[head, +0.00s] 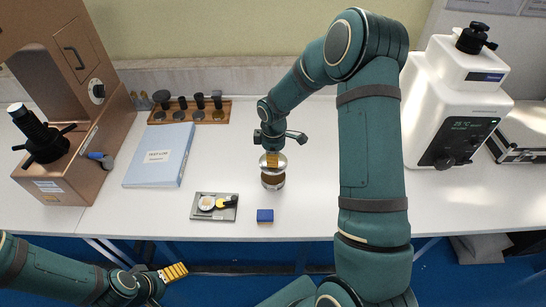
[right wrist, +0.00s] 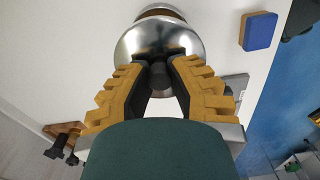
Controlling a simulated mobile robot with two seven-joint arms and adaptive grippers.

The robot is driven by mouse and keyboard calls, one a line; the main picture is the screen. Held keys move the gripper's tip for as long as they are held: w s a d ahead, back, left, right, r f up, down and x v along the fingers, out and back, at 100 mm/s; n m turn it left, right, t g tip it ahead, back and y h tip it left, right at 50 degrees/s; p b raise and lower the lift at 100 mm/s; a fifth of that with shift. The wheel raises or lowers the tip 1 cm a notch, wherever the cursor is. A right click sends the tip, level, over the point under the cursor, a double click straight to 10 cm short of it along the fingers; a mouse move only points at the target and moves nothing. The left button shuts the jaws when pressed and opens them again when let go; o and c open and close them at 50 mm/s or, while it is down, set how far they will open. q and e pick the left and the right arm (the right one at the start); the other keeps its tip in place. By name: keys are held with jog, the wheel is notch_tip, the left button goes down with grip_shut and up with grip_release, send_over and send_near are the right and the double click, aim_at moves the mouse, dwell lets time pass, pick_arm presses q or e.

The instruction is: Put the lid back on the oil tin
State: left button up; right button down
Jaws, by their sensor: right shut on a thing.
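The silver lid (right wrist: 132,42) is round and shiny with a dark knob in its middle. It also shows in the head view (head: 281,162), partly covered by the fingers. My right gripper (right wrist: 160,68) is shut on the lid's knob, with its fingers on either side. The oil tin (head: 273,183), silver with brown, stands on the table directly below the lid. In the wrist view the lid hides most of the tin (right wrist: 160,11). I cannot tell whether lid and tin touch. My left gripper (head: 173,272) is low at the left, off the table's front edge; its opening is unclear.
A blue block (head: 265,216) and a grey tray (head: 214,207) with small discs lie near the front edge. A blue binder (head: 160,155) and a wooden rack (head: 190,112) are left. A copper-coloured tester (head: 75,110) and a white tester (head: 455,105) flank the table.

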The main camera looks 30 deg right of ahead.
pick_arm(q)
jog(key=shift+g, duration=0.3)
jog(key=shift+s+d+f+b, duration=0.1)
jog(key=shift+s+f+b, duration=0.1)
jog(key=shift+f+b, duration=0.45)
jog(key=shift+s+f+b, duration=0.25)
jog(key=shift+f+b, duration=0.35)
jog(key=shift+f, duration=0.1)
jog(key=shift+s+d+f+b, duration=0.1)
jog(key=shift+s+f+b, duration=0.1)
jog(key=shift+f+b, duration=0.45)
pick_arm(e)
jog(key=shift+f, duration=2.9)
pick_arm(q)
jog(key=shift+a+f, duration=0.1)
jog(key=shift+f, duration=0.05)
pick_arm(e)
jog(key=shift+f, duration=0.1)
jog(key=shift+c, duration=1.6)
grip_release()
jog(key=shift+r+p, duration=2.3)
jog(key=shift+r, duration=1.25)
pick_arm(q)
notch_tip(320, 180, up, 5)
jog(key=shift+f, duration=0.1)
pick_arm(e)
grip_shut()
